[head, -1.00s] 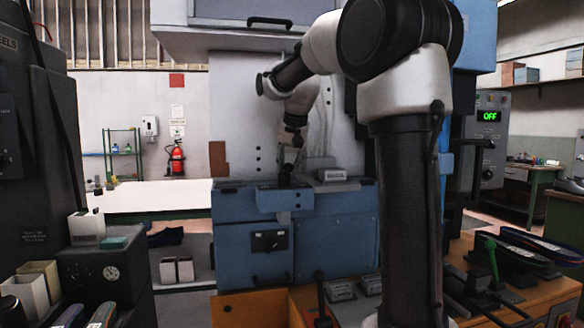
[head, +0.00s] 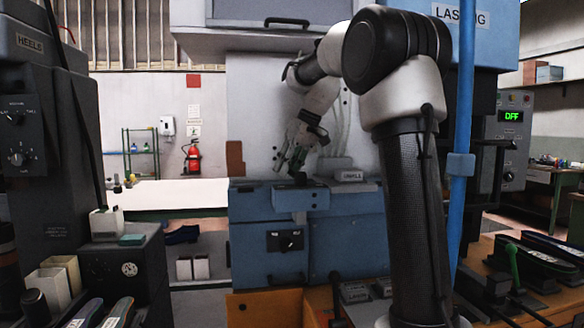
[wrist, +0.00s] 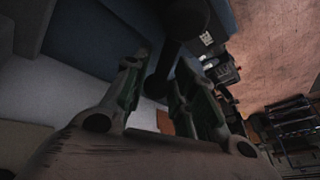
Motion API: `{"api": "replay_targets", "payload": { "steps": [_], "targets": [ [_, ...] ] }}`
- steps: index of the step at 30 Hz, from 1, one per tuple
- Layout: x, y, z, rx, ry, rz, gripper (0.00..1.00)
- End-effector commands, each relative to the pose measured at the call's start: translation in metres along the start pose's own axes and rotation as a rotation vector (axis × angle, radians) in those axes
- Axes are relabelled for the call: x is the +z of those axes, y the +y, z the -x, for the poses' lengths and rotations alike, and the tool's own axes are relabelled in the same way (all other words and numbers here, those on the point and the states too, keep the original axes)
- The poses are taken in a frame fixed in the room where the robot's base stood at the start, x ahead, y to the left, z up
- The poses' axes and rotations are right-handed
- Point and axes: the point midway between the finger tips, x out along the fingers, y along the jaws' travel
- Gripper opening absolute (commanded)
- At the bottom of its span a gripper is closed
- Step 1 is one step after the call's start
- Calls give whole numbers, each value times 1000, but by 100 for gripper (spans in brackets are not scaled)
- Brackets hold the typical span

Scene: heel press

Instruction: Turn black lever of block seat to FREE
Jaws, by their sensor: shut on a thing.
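The black lever (head: 300,178) stands up from the top of a blue block (head: 300,200) on the front of the blue machine. My gripper (head: 288,160) is at the lever, slanting down to it from the upper right. In the wrist view, the dark shaft of the lever (wrist: 164,72) runs between the two fingers of my gripper (wrist: 157,82), which is shut on it. The fingers hide part of the lever. I cannot read any FREE mark in either view.
A small labelled block (head: 349,175) sits right of the lever. A control box (head: 510,135) at the right reads OFF. A blue post (head: 462,130) stands right of my arm. Dark machine columns (head: 40,120) stand at the left. A white table (head: 170,195) lies behind.

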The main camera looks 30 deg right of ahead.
Motion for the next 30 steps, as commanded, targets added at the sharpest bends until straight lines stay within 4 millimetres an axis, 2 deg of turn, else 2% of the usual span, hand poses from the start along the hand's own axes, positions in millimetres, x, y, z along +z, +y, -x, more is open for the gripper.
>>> {"api": "replay_targets", "payload": {
  "steps": [12, 27, 28, 30],
  "targets": [
    [0, -9, -1, -62, -32, 153, 0],
    [1, -10, -1, -70, -36, 171, 0],
    [1, -10, -1, -70, -36, 171, 28],
    [1, -10, -1, -70, -36, 170, 41]
  ]
}}
